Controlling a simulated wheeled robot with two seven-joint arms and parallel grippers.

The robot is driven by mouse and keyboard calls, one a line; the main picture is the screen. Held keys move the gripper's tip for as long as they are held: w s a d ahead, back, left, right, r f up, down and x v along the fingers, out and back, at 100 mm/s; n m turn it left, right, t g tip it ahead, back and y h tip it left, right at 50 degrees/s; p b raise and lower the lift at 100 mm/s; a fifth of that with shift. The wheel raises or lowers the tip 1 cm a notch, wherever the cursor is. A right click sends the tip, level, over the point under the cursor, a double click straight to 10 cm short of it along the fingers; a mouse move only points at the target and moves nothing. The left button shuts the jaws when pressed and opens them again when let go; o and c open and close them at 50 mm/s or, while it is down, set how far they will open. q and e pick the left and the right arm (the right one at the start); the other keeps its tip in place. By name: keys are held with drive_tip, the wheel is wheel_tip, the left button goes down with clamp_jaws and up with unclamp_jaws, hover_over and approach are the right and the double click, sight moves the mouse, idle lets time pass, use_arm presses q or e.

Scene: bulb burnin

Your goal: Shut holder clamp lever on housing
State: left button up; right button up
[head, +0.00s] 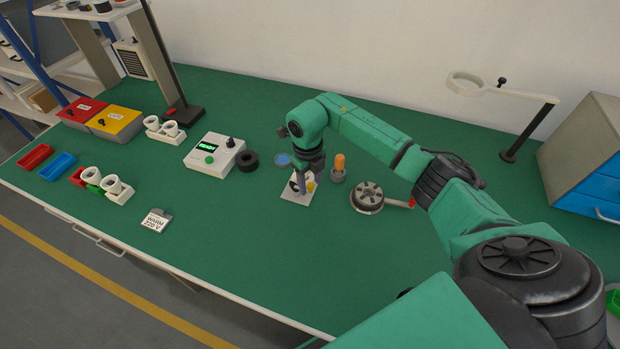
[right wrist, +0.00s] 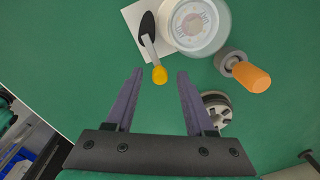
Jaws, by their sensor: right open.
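The clamp lever in the right wrist view is a grey bar with a yellow knob (right wrist: 160,74), standing out from a black part on the holder's white plate (right wrist: 135,22). The round pale housing (right wrist: 208,42) is beside the lever, seen from above. My right gripper (right wrist: 159,73) is open and empty, its fingertips on either side of the knob with gaps; contact does not show. In the head view my right gripper (head: 301,188) is over the white holder plate (head: 290,195), hiding much of the holder, and the yellow knob (head: 311,187) shows beside it. My left gripper is out of view.
An orange-handled tool (head: 339,167) stands just right of the holder, with a grey round fixture (head: 367,197) with a red-tipped handle beyond it. A black ring (head: 247,161) and a tester box (head: 214,154) are to the left. The table front is mostly clear.

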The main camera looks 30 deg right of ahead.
drive_tip(key=shift+f, duration=0.1)
drive_tip(key=shift+c, duration=0.9)
clamp_jaws()
drive_tip(key=shift+a+m, duration=0.1)
drive_tip(key=shift+m, duration=0.2)
drive_tip(key=m, duration=0.1)
drive_tip(key=a+m, duration=0.1)
drive_tip(key=m, duration=0.3)
drive_tip(key=shift+s+a+b, duration=0.35)
drive_tip(key=m, duration=0.1)
drive_tip(key=a+m, duration=0.1)
drive_tip(key=m, duration=0.1)
drive_tip(key=shift+w+a+m+g+b, duration=0.1)
drive_tip(key=shift+a+m+g+b, duration=0.2)
drive_tip(key=shift+m, duration=0.55)
drive_tip(key=shift+a+m+b, duration=0.1)
drive_tip(key=shift+a+m, duration=0.25)
drive_tip(key=shift+m, duration=0.5)
